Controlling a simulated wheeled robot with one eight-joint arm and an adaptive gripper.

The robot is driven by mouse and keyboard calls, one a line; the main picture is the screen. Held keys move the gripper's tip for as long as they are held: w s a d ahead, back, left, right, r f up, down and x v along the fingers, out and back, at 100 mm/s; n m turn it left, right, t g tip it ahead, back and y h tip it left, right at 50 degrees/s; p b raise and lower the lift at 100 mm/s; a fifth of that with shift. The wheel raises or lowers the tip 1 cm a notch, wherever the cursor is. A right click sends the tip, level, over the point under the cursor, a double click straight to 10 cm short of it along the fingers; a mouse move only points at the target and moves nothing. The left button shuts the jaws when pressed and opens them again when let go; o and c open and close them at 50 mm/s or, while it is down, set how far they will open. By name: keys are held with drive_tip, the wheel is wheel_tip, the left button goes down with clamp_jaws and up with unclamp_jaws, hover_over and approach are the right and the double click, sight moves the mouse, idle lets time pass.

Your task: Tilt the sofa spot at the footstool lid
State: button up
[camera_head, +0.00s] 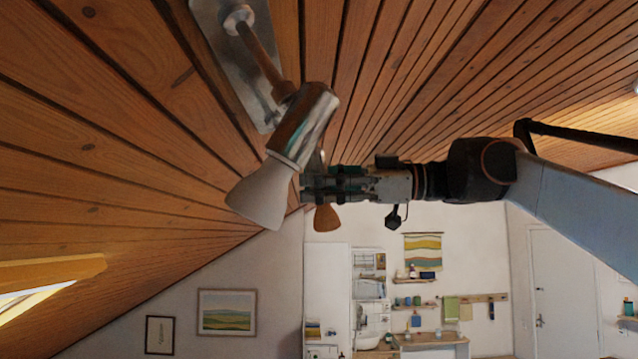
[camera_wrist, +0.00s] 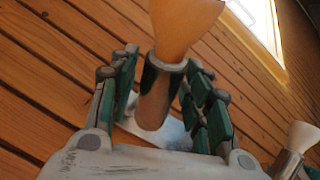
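Several ceiling spots hang from a metal plate (camera_head: 233,60) on the sloped wood ceiling. The nearest has a shiny metal body (camera_head: 303,125) and a pale flared shade (camera_head: 262,194); in the wrist view it is at the lower right (camera_wrist: 301,138). A second spot with an orange-tan shade (camera_head: 326,218) shows behind my gripper (camera_head: 308,185). In the wrist view, a spot with a tan shade (camera_wrist: 184,24) and a dark collar stands between my fingers (camera_wrist: 160,65). Whether both fingers touch it is unclear. Neither the sofa nor the footstool lid is visible.
Sloped wood boards (camera_head: 120,150) lie close around the spots. A skylight (camera_head: 40,298) is at the lower left. Below are framed pictures (camera_head: 227,312), a white cabinet (camera_head: 327,270), kitchen shelves and a white door (camera_head: 553,290). The air below my gripper is open.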

clamp_jaws()
drive_tip(key=y+b, duration=0.1)
drive_tip(key=a+f+n+y+b, duration=0.1)
drive_tip(key=b, duration=0.1)
drive_tip(key=shift+w, duration=0.2)
drive_tip(key=shift+w+a+r+n+g+y+b, duration=0.15)
drive_tip(key=shift+n+g+y+b, duration=0.2)
drive_tip(key=shift+y, duration=0.35)
drive_tip(key=shift+a+f+n+g+y+b, duration=0.15)
drive_tip(key=shift+n+g+y+b, duration=0.15)
drive_tip(key=shift+y, duration=0.4)
drive_tip(key=shift+r, duration=0.15)
drive_tip(key=shift+o, duration=2.2)
unclamp_jaws()
drive_tip(key=shift+d, duration=0.1)
drive_tip(key=v, duration=1.2)
